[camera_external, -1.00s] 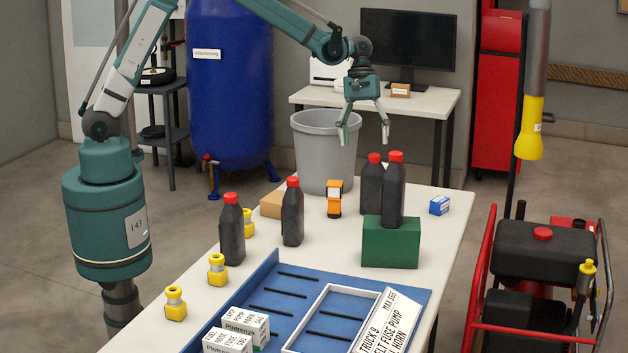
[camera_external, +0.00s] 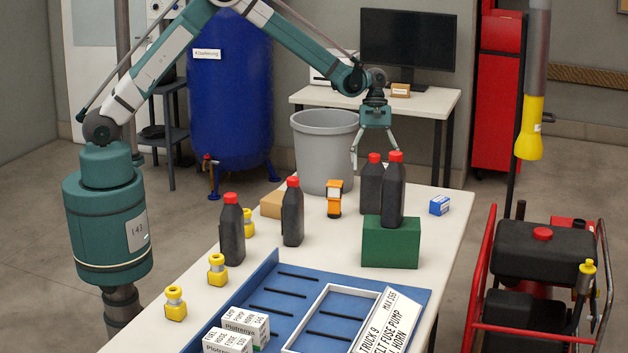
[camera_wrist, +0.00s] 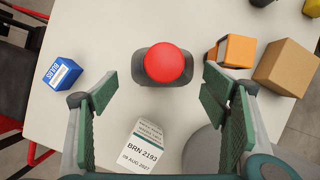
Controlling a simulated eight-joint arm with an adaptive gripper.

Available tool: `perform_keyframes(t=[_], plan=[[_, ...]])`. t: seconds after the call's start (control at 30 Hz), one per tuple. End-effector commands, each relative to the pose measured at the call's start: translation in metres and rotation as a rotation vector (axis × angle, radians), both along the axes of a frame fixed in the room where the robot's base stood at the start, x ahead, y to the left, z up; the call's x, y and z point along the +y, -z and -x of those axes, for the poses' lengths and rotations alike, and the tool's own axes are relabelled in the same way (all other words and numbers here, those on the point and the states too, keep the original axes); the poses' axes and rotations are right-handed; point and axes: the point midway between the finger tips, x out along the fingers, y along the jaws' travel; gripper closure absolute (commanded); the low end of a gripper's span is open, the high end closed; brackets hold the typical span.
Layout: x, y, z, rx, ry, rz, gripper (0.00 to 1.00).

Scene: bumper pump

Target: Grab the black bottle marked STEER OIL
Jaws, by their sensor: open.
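Several black bottles with red caps stand on the table; no STEER OIL marking is readable on any. Two stand at left, one (camera_external: 231,232) nearer and one (camera_external: 292,215) farther. At right, one (camera_external: 393,190) stands on a green box (camera_external: 390,243), and another (camera_external: 370,190) stands just behind it. My gripper (camera_external: 376,156) is open at the cap height of the rear bottle. In the wrist view, my gripper (camera_wrist: 160,90) has a finger on each side of a red-capped bottle (camera_wrist: 165,65), with gaps on both sides. It appears to be the rear one.
A blue box (camera_external: 439,205), an orange item (camera_external: 334,198) and a cardboard box (camera_external: 270,206) flank the rear bottle. A grey bin (camera_external: 325,155) stands behind the table.

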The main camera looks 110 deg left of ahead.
Motion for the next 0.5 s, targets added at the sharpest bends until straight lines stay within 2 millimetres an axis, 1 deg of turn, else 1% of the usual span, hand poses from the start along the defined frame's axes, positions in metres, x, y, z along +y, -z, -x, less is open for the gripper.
perform_keyframes(t=[0.23, 0.5], plan=[[-0.001, 0.002, 0.000, 0.000, 0.001, 0.000, 0.27], [-0.008, 0.020, -0.002, -0.001, 0.001, -0.001, 0.27]])
